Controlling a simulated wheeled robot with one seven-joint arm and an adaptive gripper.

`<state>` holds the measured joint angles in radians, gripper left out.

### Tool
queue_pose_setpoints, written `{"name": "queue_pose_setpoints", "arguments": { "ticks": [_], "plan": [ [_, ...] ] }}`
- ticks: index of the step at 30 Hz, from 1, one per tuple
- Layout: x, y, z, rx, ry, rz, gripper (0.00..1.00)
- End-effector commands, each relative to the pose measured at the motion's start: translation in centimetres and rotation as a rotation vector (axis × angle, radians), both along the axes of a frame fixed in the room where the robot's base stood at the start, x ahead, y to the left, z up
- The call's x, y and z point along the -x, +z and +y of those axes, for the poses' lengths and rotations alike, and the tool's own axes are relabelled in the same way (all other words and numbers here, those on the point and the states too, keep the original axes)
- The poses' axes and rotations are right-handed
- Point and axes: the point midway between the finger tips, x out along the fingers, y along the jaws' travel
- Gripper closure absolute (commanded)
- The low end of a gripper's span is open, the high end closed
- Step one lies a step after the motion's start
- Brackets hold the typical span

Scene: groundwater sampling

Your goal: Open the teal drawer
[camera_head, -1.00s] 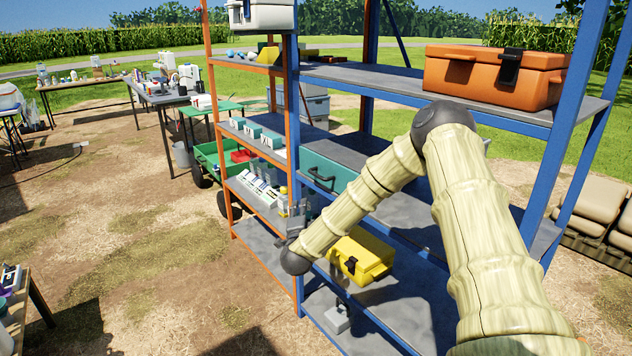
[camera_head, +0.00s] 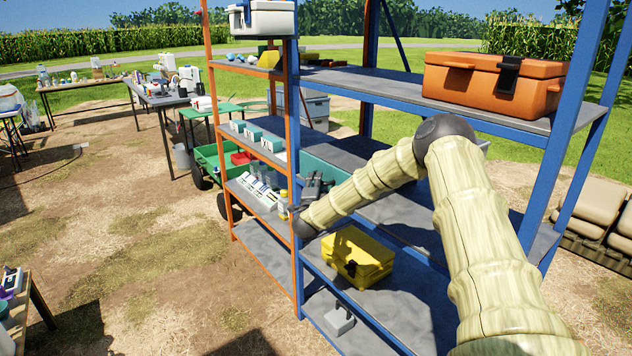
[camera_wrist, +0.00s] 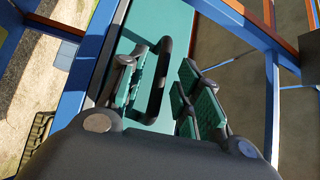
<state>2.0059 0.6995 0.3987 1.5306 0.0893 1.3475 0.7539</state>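The teal drawer (camera_head: 322,165) sits on the middle shelf of the blue rack, and my arm and gripper partly hide it in the head view. In the wrist view the teal drawer front (camera_wrist: 172,24) fills the upper middle, with its dark bar handle (camera_wrist: 163,62) standing out from it. My gripper (camera_head: 314,182) is in front of the drawer. In the wrist view my gripper (camera_wrist: 160,88) is open, with one teal-padded finger on each side of the handle. I cannot tell whether either finger touches the handle. The drawer looks shut.
A yellow case (camera_head: 352,258) stands on the shelf below, under my forearm. An orange case (camera_head: 492,78) is on the top shelf. Blue rack posts stand on both sides of the arm. Open dirt ground lies further left.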

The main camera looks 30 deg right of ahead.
Motion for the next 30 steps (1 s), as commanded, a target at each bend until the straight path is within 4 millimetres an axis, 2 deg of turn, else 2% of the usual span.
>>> {"name": "queue_pose_setpoints", "arguments": {
  "ticks": [13,19,30],
  "plan": [
    [-0.69,0.08,-0.59,0.001,0.000,0.001,0.66],
    [-0.68,0.08,-0.58,0.001,0.000,0.001,1.00],
    [-0.64,-0.06,-0.08,0.001,0.001,0.002,1.00]
  ]
}}
